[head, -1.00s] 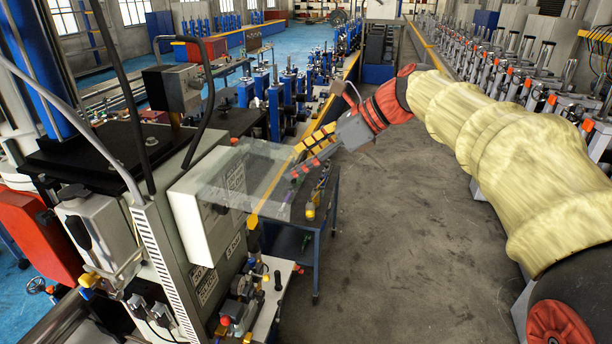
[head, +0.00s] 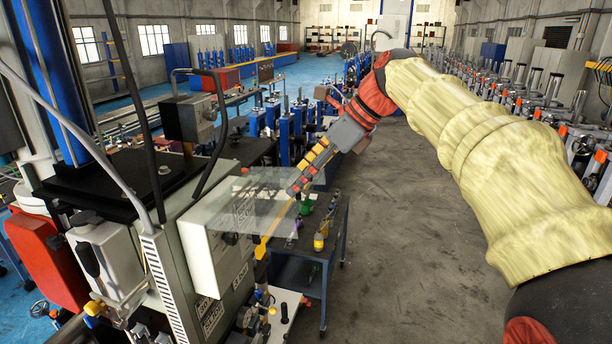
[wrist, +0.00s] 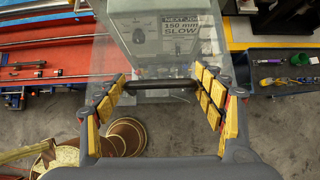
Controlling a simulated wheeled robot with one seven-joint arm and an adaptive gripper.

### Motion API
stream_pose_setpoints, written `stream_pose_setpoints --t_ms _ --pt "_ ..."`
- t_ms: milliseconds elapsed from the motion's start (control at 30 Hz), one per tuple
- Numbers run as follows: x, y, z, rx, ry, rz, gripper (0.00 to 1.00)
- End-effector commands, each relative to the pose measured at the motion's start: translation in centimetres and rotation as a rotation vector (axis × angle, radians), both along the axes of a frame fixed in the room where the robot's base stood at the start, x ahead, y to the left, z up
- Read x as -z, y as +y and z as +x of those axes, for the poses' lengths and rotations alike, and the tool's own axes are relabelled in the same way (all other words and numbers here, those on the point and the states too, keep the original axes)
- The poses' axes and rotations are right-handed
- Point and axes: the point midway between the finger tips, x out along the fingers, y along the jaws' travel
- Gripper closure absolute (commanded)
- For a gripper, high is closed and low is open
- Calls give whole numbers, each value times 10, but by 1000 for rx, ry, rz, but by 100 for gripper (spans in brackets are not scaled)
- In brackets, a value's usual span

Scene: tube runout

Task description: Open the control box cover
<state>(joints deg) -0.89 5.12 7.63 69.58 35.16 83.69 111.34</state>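The control box (head: 212,250) is a pale grey box on the machine at left in the head view. Its clear cover (head: 235,205) stands out from the box towards my gripper (head: 292,190), so it is partly open. In the wrist view, the box face (wrist: 170,40) shows printed lettering through the clear panel. A black bar handle (wrist: 162,84) lies across the view between the yellow-padded fingers of my gripper (wrist: 163,82). The fingers are wide apart. Contact between the bar ends and the pads cannot be made out.
A dark work table (head: 308,245) with small tools stands just behind the cover. A lower shelf with fittings (head: 270,315) is below the box. Bare grey floor (head: 400,260) lies open to the right, with a row of machines beyond.

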Motion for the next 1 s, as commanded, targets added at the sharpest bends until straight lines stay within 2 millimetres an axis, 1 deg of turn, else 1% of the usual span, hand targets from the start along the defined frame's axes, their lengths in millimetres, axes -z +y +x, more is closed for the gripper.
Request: stream_pose_setpoints --t_ms 33,100,467,567,633,900,1000 --pt "3 1 -1 -3 8 1 28" --pt "3 1 0 -2 6 1 25" --pt "-2 -2 0 -1 -1 0 25" --pt "-11 -9 -2 1 -1 1 25" --pt "-20 -16 -4 1 -2 0 25" --pt "-63 -47 -15 1 -1 0 25" --pt "-76 -56 -19 -1 1 0 25"
